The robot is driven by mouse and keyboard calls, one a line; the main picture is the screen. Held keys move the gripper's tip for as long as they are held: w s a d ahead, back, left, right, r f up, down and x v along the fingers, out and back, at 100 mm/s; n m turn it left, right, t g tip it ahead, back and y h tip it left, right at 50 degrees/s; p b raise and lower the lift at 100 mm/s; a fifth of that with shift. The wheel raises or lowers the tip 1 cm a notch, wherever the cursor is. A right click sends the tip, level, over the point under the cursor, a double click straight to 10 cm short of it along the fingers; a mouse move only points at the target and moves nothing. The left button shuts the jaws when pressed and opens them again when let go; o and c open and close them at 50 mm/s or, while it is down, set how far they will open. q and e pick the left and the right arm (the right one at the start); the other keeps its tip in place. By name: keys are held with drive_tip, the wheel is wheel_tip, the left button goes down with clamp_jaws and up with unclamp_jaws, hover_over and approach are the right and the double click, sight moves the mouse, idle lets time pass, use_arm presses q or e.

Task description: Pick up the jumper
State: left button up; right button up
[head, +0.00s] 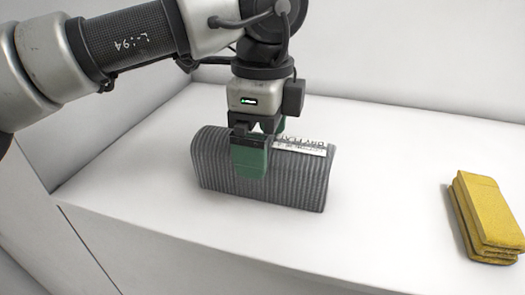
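The jumper (300,187) is a grey, ribbed, rolled or folded bundle with a white label (300,146) on its top. It lies on the white surface in the middle of the head view. My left gripper (252,158) comes down from above with its green fingers on either side of the bundle, left of the label. The near finger lies in front of the jumper's front face. The far finger is mostly hidden behind the bundle, so I cannot tell whether both fingers press on it. My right gripper is not in view.
A folded yellow cloth (484,215) lies on the white surface (390,170) at the right. White walls stand behind and at the left. The surface's front edge runs below the jumper. The surface between the jumper and the yellow cloth is clear.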

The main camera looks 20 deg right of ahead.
use_arm(q)
drive_tip(key=shift+f, duration=1.1)
drive_tip(key=shift+s, duration=0.1)
drive_tip(key=c, duration=1.2)
drive_tip(key=shift+a+r, duration=0.1)
drive_tip(key=shift+r, duration=0.05)
